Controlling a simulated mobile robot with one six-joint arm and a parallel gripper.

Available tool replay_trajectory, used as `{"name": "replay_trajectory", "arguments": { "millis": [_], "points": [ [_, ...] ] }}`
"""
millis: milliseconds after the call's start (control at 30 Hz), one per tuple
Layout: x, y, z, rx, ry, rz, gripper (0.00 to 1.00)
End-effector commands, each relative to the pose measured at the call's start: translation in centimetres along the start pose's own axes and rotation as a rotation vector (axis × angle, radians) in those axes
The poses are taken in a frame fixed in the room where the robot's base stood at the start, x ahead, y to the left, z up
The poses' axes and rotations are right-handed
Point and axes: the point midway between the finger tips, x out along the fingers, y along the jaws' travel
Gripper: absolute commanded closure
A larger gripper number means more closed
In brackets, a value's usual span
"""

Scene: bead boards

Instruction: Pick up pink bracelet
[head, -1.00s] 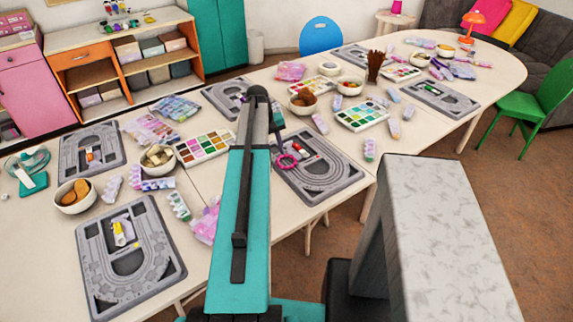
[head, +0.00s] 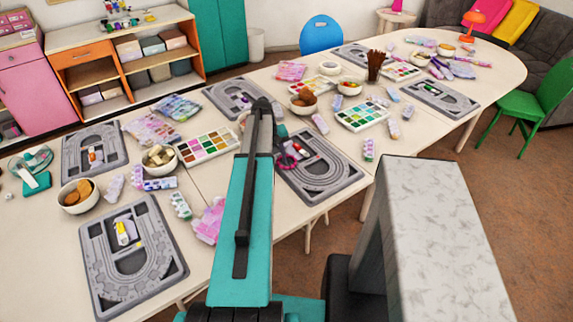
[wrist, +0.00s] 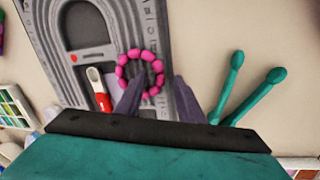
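The pink beaded bracelet (wrist: 155,62) forms a ring on the grey bead board (wrist: 155,18) in the wrist view. My gripper (wrist: 155,88) has its two dark fingers spread apart, with the near part of the bracelet in front of and between them. The left finger overlaps the ring's lower left; whether it touches cannot be told.
A red and white tool (wrist: 98,88) lies on the board left of the bracelet. Two teal handles (wrist: 240,88) lie to the right. A bead palette (head: 208,146) and another bead board (head: 175,275) are left of my arm.

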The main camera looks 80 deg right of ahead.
Motion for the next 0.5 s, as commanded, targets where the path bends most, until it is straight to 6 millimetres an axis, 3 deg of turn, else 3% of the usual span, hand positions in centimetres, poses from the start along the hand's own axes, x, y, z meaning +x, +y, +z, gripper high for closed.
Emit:
{"name": "replay_trajectory", "arguments": {
  "millis": [267,500],
  "points": [
    [-0.02,0.03,0.01,0.0,0.0,0.0,0.65],
    [-0.02,0.05,0.02,0.001,0.0,0.0,1.0]
  ]
}}
